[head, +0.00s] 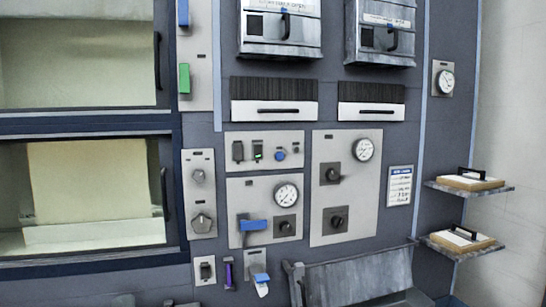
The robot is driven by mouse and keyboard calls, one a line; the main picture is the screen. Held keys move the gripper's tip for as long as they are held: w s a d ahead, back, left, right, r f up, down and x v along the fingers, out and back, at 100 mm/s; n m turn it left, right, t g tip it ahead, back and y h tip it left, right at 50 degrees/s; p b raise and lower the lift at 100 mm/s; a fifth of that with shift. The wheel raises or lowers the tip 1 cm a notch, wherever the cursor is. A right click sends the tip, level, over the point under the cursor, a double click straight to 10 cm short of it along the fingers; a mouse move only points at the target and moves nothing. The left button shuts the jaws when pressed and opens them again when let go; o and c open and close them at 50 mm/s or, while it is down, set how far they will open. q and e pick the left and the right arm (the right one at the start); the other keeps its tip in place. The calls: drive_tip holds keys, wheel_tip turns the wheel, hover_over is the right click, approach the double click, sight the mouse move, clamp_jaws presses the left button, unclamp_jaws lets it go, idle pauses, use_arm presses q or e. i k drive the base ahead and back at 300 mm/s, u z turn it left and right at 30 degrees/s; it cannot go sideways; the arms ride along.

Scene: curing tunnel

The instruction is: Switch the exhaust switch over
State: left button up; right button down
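The wall of the curing tunnel holds several switches, and no label that I can read marks one as the exhaust switch. A small upper panel (264,139) carries a dark rocker switch (238,151), a second switch with a green light (258,151) and a blue knob (280,154). Below it, a panel has a blue lever handle (252,225), a gauge (286,194) and a dark rotary knob (285,228). A small switch plate (205,270) sits lower left. Neither of my grippers shows in the head view.
Two windowed chambers (95,190) with dark handles fill the left. A tall panel (322,222) holds two dark knobs and a gauge. A grey metal chute (355,275) juts out at the bottom. Two shelves (470,187) with handled boards project at right.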

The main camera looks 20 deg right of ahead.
sight(257, 148)
drive_tip(key=z, duration=1.1)
drive_tip(key=i, duration=0.55)
drive_tip(key=u, duration=0.7)
